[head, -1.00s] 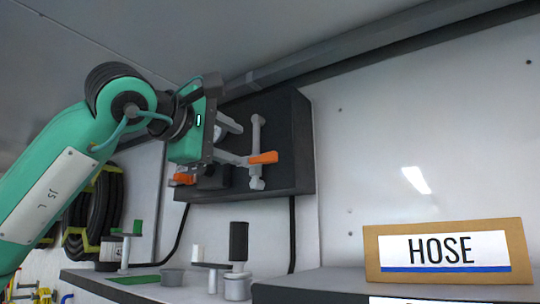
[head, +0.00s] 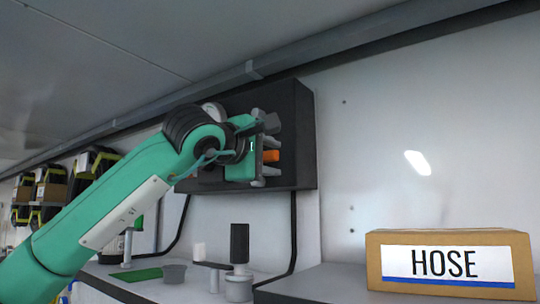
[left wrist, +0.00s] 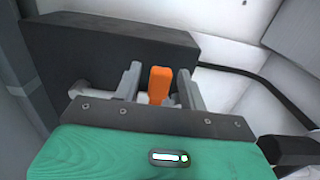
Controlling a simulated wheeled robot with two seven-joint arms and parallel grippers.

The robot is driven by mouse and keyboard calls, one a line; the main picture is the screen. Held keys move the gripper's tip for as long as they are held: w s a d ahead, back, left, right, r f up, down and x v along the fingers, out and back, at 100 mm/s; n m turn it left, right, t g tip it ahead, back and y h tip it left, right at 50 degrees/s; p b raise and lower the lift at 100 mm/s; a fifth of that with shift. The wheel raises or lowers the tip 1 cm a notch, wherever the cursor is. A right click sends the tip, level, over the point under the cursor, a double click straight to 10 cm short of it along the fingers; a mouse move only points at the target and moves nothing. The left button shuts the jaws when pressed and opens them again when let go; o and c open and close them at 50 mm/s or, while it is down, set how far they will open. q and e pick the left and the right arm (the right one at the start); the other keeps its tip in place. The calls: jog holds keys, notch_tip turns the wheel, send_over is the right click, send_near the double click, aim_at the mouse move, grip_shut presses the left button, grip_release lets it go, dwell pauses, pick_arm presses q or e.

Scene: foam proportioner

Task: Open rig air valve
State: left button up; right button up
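The dark valve panel (head: 303,135) is mounted on the white wall. An orange valve handle (head: 271,156) shows at its right side, partly covered by my left gripper (head: 268,142). In the left wrist view, the orange handle (left wrist: 160,84) stands between the two grey fingers of my left gripper (left wrist: 160,74). The fingers are apart, with a gap visible on each side of the handle, so the gripper is open and not closed on it. The dark panel (left wrist: 115,50) lies behind. My left arm hides the panel's left part. My right gripper is not in view.
A cardboard box labelled HOSE (head: 450,235) stands on the counter at the right. Black cables run down the wall. The wall right of the panel is clear.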

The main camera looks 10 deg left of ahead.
pick_arm(q)
jog(key=c, duration=0.7)
grip_shut()
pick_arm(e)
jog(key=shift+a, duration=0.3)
